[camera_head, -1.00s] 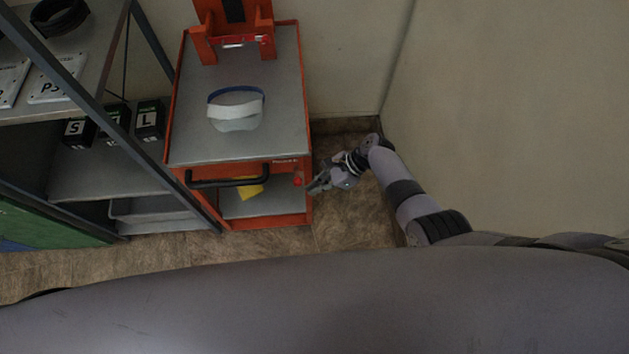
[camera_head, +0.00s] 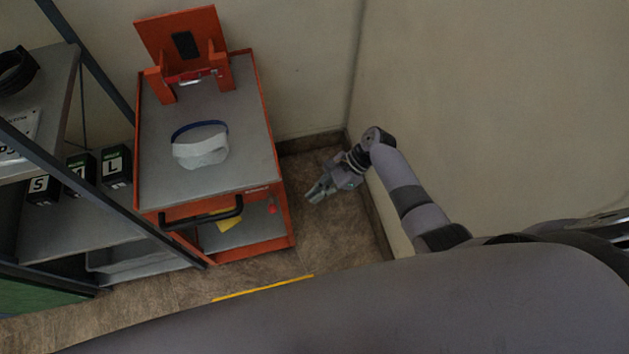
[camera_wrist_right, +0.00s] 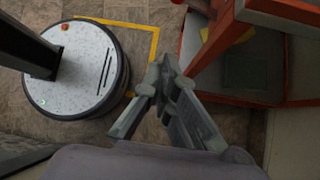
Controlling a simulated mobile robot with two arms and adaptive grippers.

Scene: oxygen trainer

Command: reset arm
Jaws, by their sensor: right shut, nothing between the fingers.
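My right gripper (camera_head: 317,190) is to the right of the orange cart, low near the corner of the walls, with floor below it. It is shut and empty, apart from the cart in the head view. In the right wrist view its fingers (camera_wrist_right: 160,82) show above the floor, with the cart's orange frame at upper right. My left gripper is not in view.
The orange cart (camera_head: 262,120) carries a white visor-like item with a blue band (camera_head: 200,146) and an orange stand (camera_head: 182,40). A shelf (camera_head: 60,95) with boxes marked S and L (camera_head: 115,167) stands at left. Walls close off the right. A yellow floor line (camera_head: 262,288) lies in front.

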